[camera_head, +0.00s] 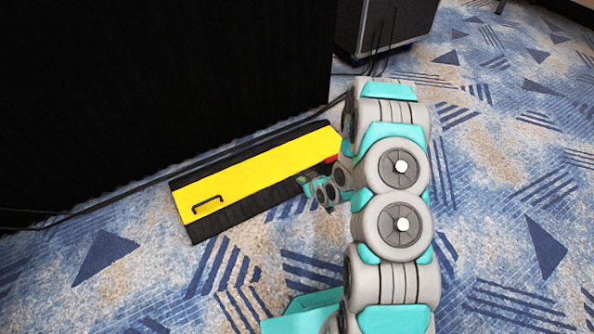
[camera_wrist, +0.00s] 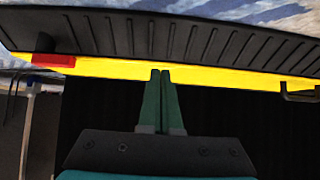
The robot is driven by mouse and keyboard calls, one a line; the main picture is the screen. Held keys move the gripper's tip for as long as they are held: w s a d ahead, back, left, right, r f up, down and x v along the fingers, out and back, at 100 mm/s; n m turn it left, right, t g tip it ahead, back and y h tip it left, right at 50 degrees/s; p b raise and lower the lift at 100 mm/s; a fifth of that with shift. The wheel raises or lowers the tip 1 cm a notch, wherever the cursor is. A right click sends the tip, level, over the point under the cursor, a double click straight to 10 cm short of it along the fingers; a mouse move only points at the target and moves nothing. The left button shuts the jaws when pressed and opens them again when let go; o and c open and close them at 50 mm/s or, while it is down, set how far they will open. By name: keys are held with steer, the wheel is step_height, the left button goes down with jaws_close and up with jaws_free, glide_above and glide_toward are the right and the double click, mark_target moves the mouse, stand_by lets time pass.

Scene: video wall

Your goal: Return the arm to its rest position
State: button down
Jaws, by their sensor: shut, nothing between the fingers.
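My arm (camera_head: 398,205) reaches down over the carpet from the front right. My gripper (camera_head: 306,182) is near the right part of a yellow cable ramp with black ridged sides (camera_head: 250,182). In the wrist view, my gripper's two green fingers (camera_wrist: 161,73) are together, with nothing between them. Their tips overlap the yellow surface (camera_wrist: 215,75) in that view. I cannot tell whether they touch it.
The ramp has a black handle (camera_head: 207,206) at its left and a red piece (camera_head: 331,158) at its right. A black wall or curtain (camera_head: 150,90) stands behind it, with cables along the floor. A dark case (camera_head: 385,25) stands at the back. Patterned blue carpet (camera_head: 510,170) is free on the right.

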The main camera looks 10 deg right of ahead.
steer(key=shift+s+d+f, duration=0.2)
steer(key=shift+s+f, duration=0.05)
steer(key=shift+s, duration=0.45)
steer(key=shift+s+d+f, duration=0.25)
steer(key=shift+s, duration=0.4)
steer(key=shift+s+d+f, duration=0.2)
steer(key=shift+s+f, duration=0.05)
steer(key=shift+s, duration=0.45)
